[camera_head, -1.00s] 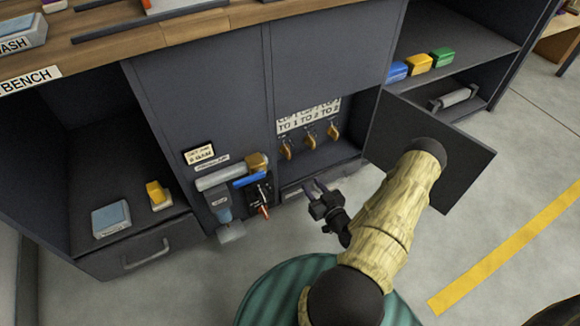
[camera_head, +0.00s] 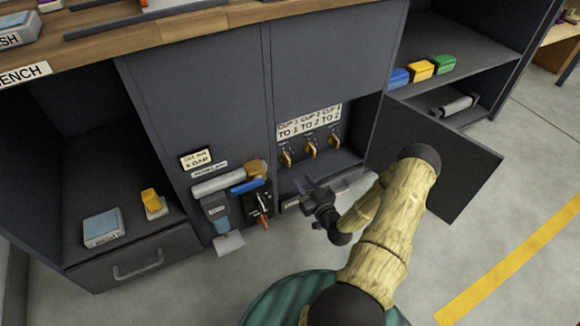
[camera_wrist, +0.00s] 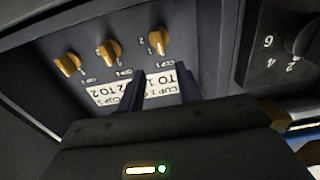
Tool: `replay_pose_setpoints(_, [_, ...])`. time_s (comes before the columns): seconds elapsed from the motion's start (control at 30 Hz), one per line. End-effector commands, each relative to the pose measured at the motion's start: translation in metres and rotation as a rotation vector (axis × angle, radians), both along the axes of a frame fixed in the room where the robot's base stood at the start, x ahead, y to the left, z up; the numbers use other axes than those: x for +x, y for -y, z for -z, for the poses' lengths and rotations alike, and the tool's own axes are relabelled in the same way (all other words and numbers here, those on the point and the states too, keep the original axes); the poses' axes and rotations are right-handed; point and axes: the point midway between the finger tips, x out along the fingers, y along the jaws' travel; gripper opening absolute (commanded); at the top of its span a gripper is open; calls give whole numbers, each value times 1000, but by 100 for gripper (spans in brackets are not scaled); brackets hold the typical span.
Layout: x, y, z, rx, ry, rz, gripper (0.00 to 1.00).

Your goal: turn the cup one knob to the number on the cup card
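Three brass-yellow knobs sit in a row in the open bay. The cup one knob (camera_head: 287,158) is leftmost in the head view and rightmost in the upside-down wrist view (camera_wrist: 159,41), by a "CUP 1" label. The cup card (camera_head: 309,121) above the knobs appears to read "TO 1, TO 2, TO 2". It also shows in the wrist view (camera_wrist: 104,96), partly hidden by the fingers. My gripper (camera_head: 311,184) is in front of and below the knobs. In the wrist view my gripper (camera_wrist: 163,76) is open and empty, its fingers apart, not touching the cup one knob.
The open door (camera_head: 435,155) stands right of the bay, beside my arm. Left of the bay are a grey cylinder (camera_head: 217,182) and a black dial plate with a red lever (camera_head: 263,219). The dial (camera_wrist: 300,42) is close at the right in the wrist view.

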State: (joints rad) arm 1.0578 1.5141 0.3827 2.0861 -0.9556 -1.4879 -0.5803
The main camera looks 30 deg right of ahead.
Motion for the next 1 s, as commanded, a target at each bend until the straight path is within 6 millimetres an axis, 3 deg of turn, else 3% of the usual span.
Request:
replay_pose_setpoints(0.53, [94, -3, 3, -1, 2, 0, 35])
replay_pose_setpoints(0.7, [106, -3, 1, 0, 0, 1, 35])
replay_pose_setpoints(0.97, [107, -4, 0, 1, 0, 1, 35])
replay_pose_setpoints(1.0, [107, -4, 0, 1, 0, 1, 29])
